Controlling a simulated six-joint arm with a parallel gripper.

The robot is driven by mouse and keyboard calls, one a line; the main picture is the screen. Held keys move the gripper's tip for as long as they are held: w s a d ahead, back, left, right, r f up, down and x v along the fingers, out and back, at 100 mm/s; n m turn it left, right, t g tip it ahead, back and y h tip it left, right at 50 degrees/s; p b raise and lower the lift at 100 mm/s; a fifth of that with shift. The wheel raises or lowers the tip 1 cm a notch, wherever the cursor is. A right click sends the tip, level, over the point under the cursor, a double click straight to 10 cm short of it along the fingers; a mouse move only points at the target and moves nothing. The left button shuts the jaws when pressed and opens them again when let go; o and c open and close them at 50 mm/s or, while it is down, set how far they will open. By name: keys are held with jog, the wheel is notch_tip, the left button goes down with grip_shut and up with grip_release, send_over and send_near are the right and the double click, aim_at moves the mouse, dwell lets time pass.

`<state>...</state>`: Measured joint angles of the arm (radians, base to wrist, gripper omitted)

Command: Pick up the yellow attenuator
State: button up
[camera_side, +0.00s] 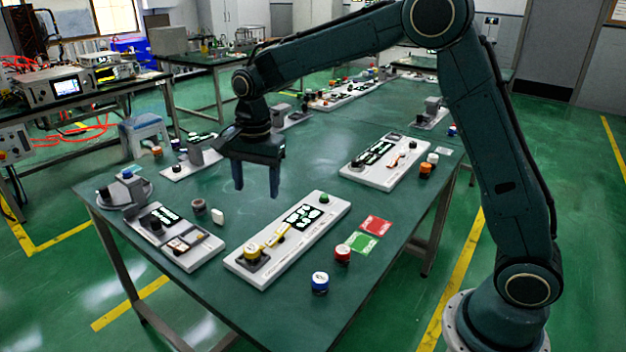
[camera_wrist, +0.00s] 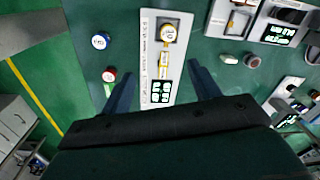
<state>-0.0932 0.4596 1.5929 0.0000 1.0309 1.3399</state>
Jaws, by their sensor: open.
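The yellow attenuator (camera_side: 251,251) is a small round piece with a pale top. It sits at the near left end of a long white panel (camera_side: 297,243), on a dark square. In the wrist view the yellow attenuator (camera_wrist: 169,34) is near the top, beyond my fingertips. A yellow strip (camera_side: 277,237) lies on the panel beside it. My gripper (camera_side: 256,191) is open with nothing between its fingers. It hangs above the table, pointing down, behind the panel in the side view. In the wrist view my gripper (camera_wrist: 151,70) shows its two fingers spread either side of the panel.
A blue-banded knob (camera_side: 320,283) and a red knob (camera_side: 342,254) stand right of the panel, by red and green cards (camera_side: 362,243). Another white module (camera_side: 175,237) stands left, with small pieces between. A further panel (camera_side: 387,161) is at right.

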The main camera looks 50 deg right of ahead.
jog(key=m, duration=0.2)
send_over(251, 248)
jog(key=shift+g, duration=0.3)
notch_tip(251, 248, down, 5)
jog(key=shift+r, duration=0.15)
jog(key=shift+f, duration=4.3)
jog(key=shift+f, duration=2.55)
jog(key=shift+c, duration=0.2)
jog(key=c, duration=1.2)
